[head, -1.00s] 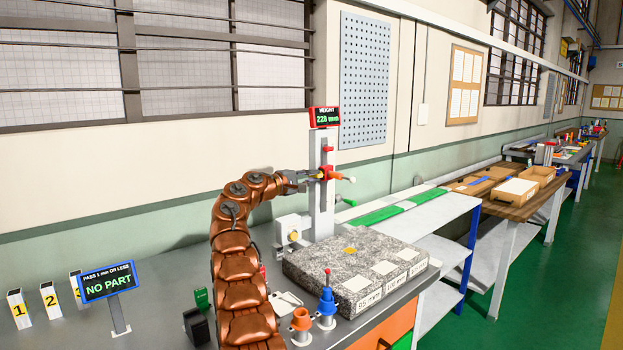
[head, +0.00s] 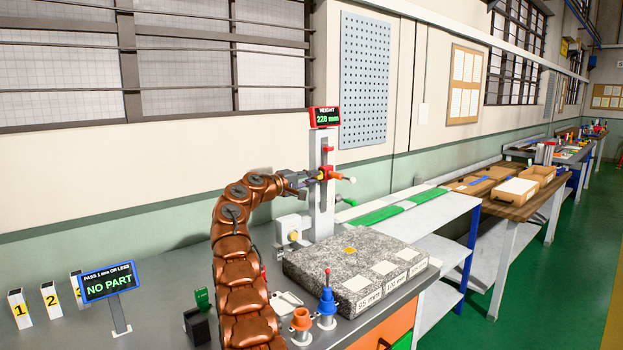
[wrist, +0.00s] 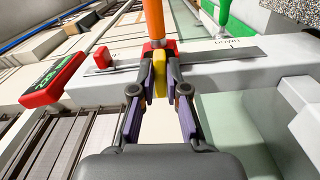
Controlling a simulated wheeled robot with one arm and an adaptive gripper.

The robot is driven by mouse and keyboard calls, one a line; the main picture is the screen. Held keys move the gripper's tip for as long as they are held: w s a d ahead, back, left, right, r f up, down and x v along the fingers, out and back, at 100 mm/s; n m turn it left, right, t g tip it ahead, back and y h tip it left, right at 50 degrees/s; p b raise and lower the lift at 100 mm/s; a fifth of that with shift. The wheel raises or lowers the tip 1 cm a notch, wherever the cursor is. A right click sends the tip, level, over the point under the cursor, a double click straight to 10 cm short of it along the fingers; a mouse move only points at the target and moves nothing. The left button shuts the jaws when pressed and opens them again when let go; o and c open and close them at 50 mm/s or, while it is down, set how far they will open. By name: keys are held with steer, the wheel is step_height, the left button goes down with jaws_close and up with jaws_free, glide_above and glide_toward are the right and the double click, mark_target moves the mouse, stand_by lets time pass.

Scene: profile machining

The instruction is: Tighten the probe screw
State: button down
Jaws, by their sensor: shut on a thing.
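The height gauge has a pale upright column (head: 321,215) at the back of the bench. A red carriage on it carries an orange probe (head: 337,176) with a pale tip. The probe screw is a small yellow piece (wrist: 160,72) on the red carriage, below the orange probe in the wrist view. My gripper (head: 312,176) is at the left side of the carriage. In the wrist view my gripper (wrist: 160,78) is shut on the yellow screw, one finger on each side. The screw's thread is hidden.
A red height display (head: 325,117) reads 228 mm on top of the column. A granite block (head: 320,262) with labelled pads lies in front. Blue (head: 327,308) and orange (head: 301,322) stands are at the bench's front. A sign (head: 108,282) reads NO PART.

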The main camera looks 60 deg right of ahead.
stand_by(0.3)
steer(key=c, duration=1.2)
jaws_free()
steer(key=shift+v, duration=3.75)
steer(key=shift+s, duration=0.1)
